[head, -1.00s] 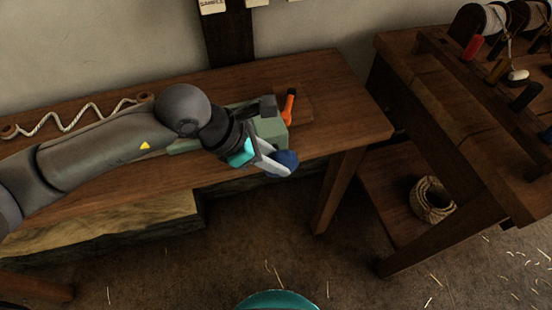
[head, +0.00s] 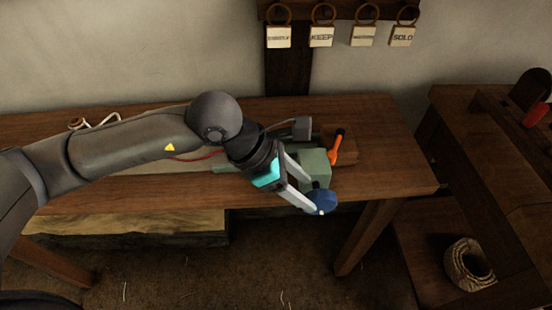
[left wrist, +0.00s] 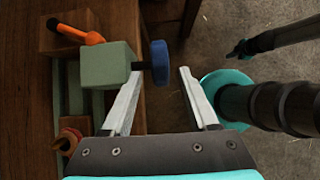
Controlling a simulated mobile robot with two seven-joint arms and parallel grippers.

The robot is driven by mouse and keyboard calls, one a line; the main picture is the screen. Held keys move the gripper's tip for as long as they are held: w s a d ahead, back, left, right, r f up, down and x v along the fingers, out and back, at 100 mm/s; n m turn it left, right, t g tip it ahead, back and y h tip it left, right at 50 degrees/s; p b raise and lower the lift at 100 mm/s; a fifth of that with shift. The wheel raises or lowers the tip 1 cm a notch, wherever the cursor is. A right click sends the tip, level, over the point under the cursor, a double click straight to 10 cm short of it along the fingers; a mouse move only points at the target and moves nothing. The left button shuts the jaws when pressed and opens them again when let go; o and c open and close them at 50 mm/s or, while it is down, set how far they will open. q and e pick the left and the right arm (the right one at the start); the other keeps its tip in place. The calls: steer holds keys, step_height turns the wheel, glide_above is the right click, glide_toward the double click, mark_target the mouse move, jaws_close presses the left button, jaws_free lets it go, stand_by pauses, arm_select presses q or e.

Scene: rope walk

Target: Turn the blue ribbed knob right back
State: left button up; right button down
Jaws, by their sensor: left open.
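The blue ribbed knob (head: 321,201) sits on the front of a green block (head: 316,165) at the table's front edge. In the left wrist view the knob (left wrist: 159,62) is on a short shaft from the green block (left wrist: 107,65). My left gripper (head: 312,205) is open at the knob. In the left wrist view its fingers (left wrist: 158,72) stand apart, one on each side of the knob, with a clear gap to the right finger. The left finger passes close by the shaft; I cannot tell whether it touches.
An orange-handled lever (head: 337,147) stands just behind the green block. The wooden table (head: 390,150) is clear to its right. Labelled tags (head: 321,37) hang on the wall. A second bench at right has a rope coil (head: 468,264) on its lower shelf.

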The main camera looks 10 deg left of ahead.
arm_select(q)
steer(key=p+v, duration=0.1)
steer(key=v, duration=0.9)
steer(key=shift+a+r, duration=0.15)
steer(key=shift+r, duration=0.15)
arm_select(e)
steer(key=shift+s+a+r, duration=0.75)
steer(key=shift+s+a, duration=0.1)
steer(key=shift+s, duration=0.15)
arm_select(q)
steer(key=g+y, duration=0.2)
steer(key=y, duration=0.5)
glide_above(319, 203)
steer(key=w, duration=0.1)
step_height(319, 203, down, 5)
steer(key=shift+w+r+p, duration=0.1)
steer(key=shift+r+p, duration=0.1)
steer(key=shift+p, duration=0.2)
step_height(319, 203, down, 9)
steer(key=shift+r+b, duration=0.15)
steer(key=shift+b, duration=0.55)
steer(key=shift+f, duration=0.35)
arm_select(e)
steer(key=shift+w+d+f, duration=0.45)
steer(key=shift+w, duration=0.15)
